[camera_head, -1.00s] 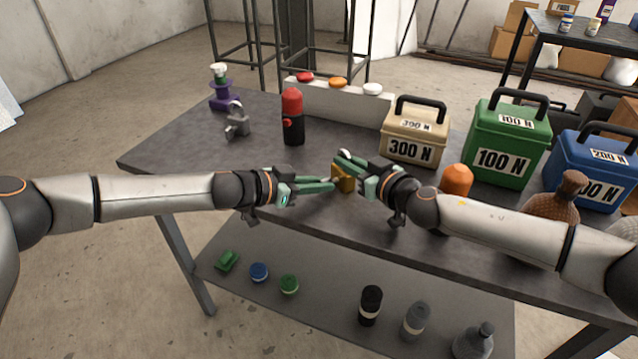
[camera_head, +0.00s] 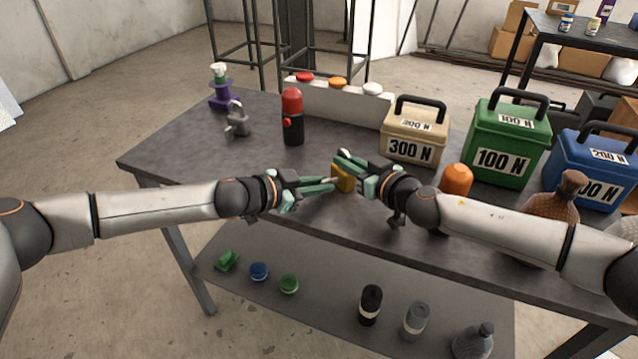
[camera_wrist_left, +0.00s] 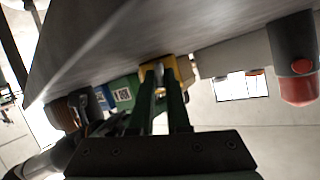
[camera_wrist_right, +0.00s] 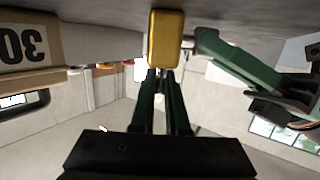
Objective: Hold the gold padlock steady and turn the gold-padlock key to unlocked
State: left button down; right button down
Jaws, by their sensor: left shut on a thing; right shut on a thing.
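The gold padlock (camera_head: 343,181) is at the near middle of the table. Its gold body (camera_wrist_right: 166,40) fills the top middle of the right wrist view. My right gripper (camera_head: 345,160) is shut on the padlock from the right, seemingly at the shackle, which the fingers mostly hide. My left gripper (camera_head: 333,183) reaches in from the left and is shut against the padlock's left side. The gold-padlock key is small and mostly hidden between the left fingertips (camera_wrist_left: 164,72). I cannot read its turn angle.
A beige 300 N box (camera_head: 414,132), a green 100 N box (camera_head: 507,140) and an orange-capped item (camera_head: 456,180) stand near my right arm. The table's front edge lies below both arms.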

pick_arm(q)
jog(key=m, duration=0.1)
jog(key=m+t, duration=0.1)
jog(key=m+t+y, duration=0.1)
jog(key=shift+s+d+f, duration=0.15)
jog(key=shift+s, duration=0.1)
jog(key=shift+m+t, duration=0.6)
jog(key=shift+m, duration=0.6)
jog(key=c, duration=0.9)
grip_release()
jog(key=shift+f, duration=0.1)
jog(key=shift+s+a, duration=0.35)
jog(key=shift+s, duration=0.15)
jog(key=shift+r+v, duration=0.15)
jog(key=shift+v, duration=1.55)
jog(key=shift+r+v, duration=0.15)
jog(key=shift+v, duration=1.6)
